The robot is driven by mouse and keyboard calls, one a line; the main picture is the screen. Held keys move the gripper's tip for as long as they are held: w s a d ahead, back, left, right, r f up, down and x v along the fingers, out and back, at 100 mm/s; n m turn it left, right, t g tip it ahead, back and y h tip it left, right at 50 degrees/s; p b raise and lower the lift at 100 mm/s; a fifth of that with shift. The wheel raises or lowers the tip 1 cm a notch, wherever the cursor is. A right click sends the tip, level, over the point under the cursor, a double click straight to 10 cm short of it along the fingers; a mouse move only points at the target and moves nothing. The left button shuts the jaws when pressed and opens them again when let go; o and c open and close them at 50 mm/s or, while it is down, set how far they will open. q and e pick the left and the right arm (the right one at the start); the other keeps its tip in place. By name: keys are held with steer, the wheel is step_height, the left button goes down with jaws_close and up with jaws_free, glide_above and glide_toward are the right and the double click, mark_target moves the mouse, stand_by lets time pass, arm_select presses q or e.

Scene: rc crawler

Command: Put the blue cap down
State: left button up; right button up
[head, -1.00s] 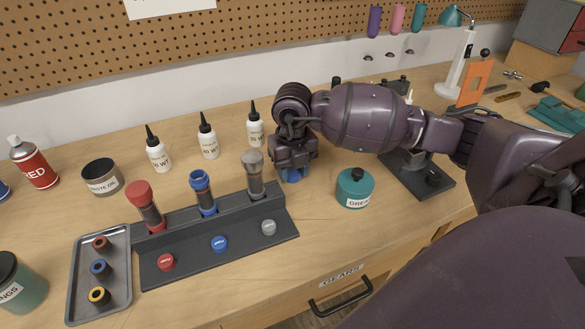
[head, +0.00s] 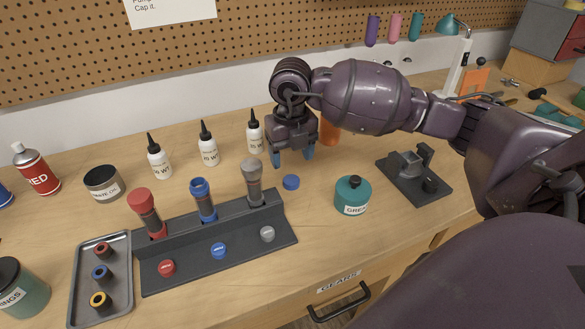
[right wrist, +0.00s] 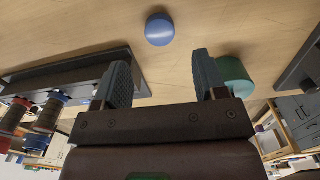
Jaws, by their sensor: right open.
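The blue cap (head: 291,182) rests on the wooden bench, right of the dark rack and left of the teal grease jar. It also shows in the right wrist view (right wrist: 159,30), alone on bare wood beyond the fingertips. My right gripper (head: 292,156) is open and empty, its fingers pointing down just behind and above the cap, apart from it. In the right wrist view its two fingers (right wrist: 160,70) stand wide apart with nothing between them. My left gripper is not in view.
The dark rack (head: 155,279) holds red, blue and grey-topped tubes, with coloured discs in front. A teal grease jar (head: 351,196) stands right of the cap. White bottles (head: 207,148) stand behind the rack. A grey tray (head: 122,297) lies at left. A black stand (head: 432,196) is farther right.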

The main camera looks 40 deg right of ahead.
mark_target(291, 179)
steer(key=shift+r, duration=2.7)
